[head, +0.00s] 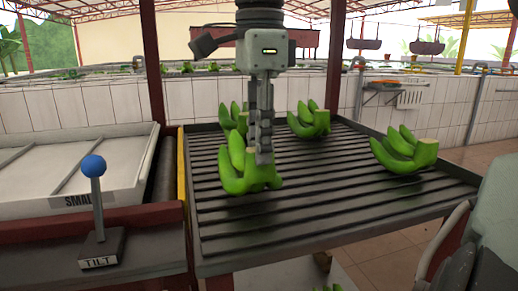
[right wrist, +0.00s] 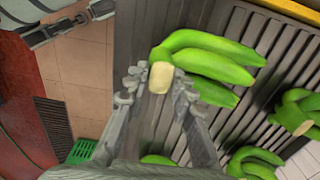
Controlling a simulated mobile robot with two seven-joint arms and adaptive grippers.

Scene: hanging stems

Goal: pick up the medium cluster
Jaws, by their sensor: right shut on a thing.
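My right gripper (head: 264,160) comes down from above in the head view and is shut on a green banana cluster (head: 240,175) by its cut crown. The right wrist view shows the pale crown of this cluster (right wrist: 205,62) between the fingertips (right wrist: 160,86), with its fingers pointing away. I cannot tell whether it rests on the slats or is slightly above them. Other clusters lie behind it (head: 233,118), at the back middle (head: 309,121) and at the right (head: 404,151). What looks like my left gripper (right wrist: 88,16) shows partly at the wrist view's top left; its jaws are unclear.
The slatted dark table (head: 330,215) has bare room at its front and middle. A blue-knobbed tilt lever (head: 94,167) stands at the left, near a grey tray (head: 65,170). A red post (head: 153,60) rises behind the table's left corner. White tiled walls run behind.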

